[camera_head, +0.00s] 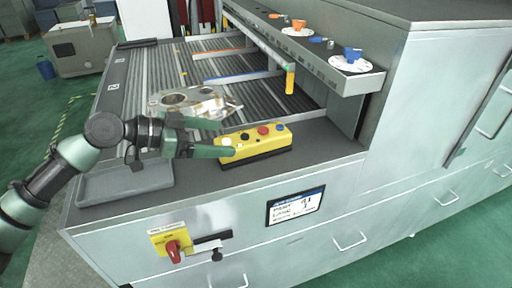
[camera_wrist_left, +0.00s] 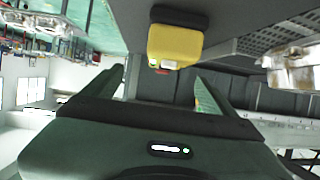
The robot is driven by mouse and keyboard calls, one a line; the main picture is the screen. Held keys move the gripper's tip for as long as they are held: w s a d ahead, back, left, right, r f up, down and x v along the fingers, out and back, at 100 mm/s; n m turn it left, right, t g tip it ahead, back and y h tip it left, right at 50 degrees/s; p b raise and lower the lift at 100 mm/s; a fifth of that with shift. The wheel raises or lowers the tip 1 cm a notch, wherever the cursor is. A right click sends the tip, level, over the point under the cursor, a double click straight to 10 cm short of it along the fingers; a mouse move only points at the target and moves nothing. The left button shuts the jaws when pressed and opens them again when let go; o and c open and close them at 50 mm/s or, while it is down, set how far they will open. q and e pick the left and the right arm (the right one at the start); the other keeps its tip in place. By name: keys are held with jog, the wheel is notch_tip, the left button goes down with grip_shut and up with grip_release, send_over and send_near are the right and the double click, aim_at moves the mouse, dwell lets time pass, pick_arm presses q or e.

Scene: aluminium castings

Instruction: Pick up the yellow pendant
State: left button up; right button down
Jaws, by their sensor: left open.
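The yellow pendant (camera_head: 262,142) is a box with a dark base and several coloured buttons on top. It lies on the grey front ledge of the machine. My left gripper (camera_head: 227,138) is open, with its two green fingers pointing at the pendant's left end. In the left wrist view the pendant (camera_wrist_left: 175,42) shows beyond the spread fingers (camera_wrist_left: 158,75), and nothing is held between them. I cannot tell whether a fingertip touches the pendant. My right gripper is not in view.
A metal casting (camera_head: 190,100) sits on the slatted bed just behind my left gripper; it also shows in the wrist view (camera_wrist_left: 290,66). A grey tray (camera_head: 125,184) lies left on the ledge. A rail (camera_head: 345,84) with orange and blue items overhangs at right.

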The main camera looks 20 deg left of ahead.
aim_at(241, 138)
pick_arm(q)
jog(key=shift+w+d+f, duration=0.15)
jog(key=shift+w+f, duration=0.5)
jog(key=shift+w, duration=0.1)
jog(key=shift+p+x, duration=0.5)
jog(key=shift+x, duration=0.45)
jog(key=shift+w+d+r+p, duration=0.1)
jog(key=shift+w+d+p, duration=0.1)
jog(key=shift+d+p, duration=0.1)
jog(key=p+x, duration=0.1)
jog(key=x, duration=0.1)
jog(key=p+x, duration=0.1)
jog(key=x, duration=0.1)
jog(key=shift+w+f, duration=0.25)
jog(key=shift+f, duration=0.05)
jog(key=shift+d+f, duration=0.1)
jog(key=shift+d, duration=0.05)
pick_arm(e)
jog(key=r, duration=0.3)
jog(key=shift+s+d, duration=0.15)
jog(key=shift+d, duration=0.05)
pick_arm(q)
jog(key=c, duration=0.4)
grip_shut()
